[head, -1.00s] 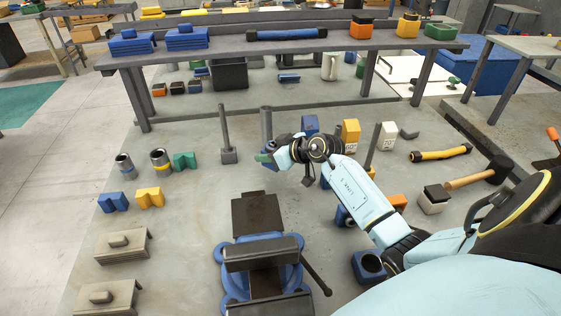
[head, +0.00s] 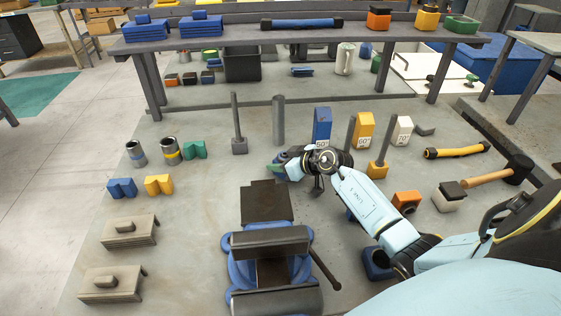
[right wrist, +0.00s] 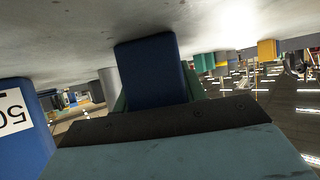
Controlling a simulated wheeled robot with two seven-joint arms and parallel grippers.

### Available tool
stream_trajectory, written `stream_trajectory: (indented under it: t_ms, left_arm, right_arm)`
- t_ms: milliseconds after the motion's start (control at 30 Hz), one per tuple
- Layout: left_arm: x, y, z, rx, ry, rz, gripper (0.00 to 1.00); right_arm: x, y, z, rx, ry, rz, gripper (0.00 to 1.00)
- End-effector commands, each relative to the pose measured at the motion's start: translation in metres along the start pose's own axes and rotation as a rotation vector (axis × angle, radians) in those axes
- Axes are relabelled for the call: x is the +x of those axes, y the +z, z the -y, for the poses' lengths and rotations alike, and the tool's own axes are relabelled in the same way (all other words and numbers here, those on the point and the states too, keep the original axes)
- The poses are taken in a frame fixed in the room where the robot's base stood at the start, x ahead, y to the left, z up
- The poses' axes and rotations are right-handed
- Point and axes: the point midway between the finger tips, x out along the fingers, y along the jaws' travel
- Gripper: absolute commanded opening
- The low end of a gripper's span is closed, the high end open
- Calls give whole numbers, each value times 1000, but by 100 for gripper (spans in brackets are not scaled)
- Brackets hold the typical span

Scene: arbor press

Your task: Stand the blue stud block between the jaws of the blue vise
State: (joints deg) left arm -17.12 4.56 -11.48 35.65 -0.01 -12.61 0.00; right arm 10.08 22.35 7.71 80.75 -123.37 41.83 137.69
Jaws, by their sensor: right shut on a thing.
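The blue vise (head: 231,272) stands at the front middle of the head view, with two dark jaws and a gap between them. My right gripper (head: 280,165) is beyond the vise, farther back than its dark rear slab. It is shut on the blue stud block (right wrist: 150,72), which fills the space between the green fingers in the right wrist view. In the head view the block is mostly hidden by the gripper, and I cannot tell whether it touches the surface below. My left gripper is not in view.
Upright posts (head: 278,120) and blocks marked with numbers, including a blue one (head: 322,126), stand behind the gripper. The vise handle (head: 325,270) sticks out right. Grey lidded blocks (head: 130,230) and V-blocks (head: 159,185) lie left. Open surface lies left of the vise.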

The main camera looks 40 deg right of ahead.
Motion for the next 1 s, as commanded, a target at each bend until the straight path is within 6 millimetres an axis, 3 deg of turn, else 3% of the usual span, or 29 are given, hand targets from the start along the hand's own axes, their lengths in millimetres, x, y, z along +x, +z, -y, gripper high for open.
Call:
stream_trajectory:
  t_ms: [33, 167, 533, 800, 1000]
  left_arm:
    - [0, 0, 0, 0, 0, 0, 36]
    - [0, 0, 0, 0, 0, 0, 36]
    - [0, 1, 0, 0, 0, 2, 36]
    - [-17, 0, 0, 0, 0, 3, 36]
    - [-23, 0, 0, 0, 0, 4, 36]
  right_arm:
    - [0, 0, 0, 1, 0, -1, 46]
    - [0, 0, 0, 1, 0, 0, 63]
    - [-3, -2, 0, 0, 1, 1, 64]
    - [-49, -4, 0, 0, 1, 1, 64]
    - [-72, -3, 0, 0, 0, 1, 64]
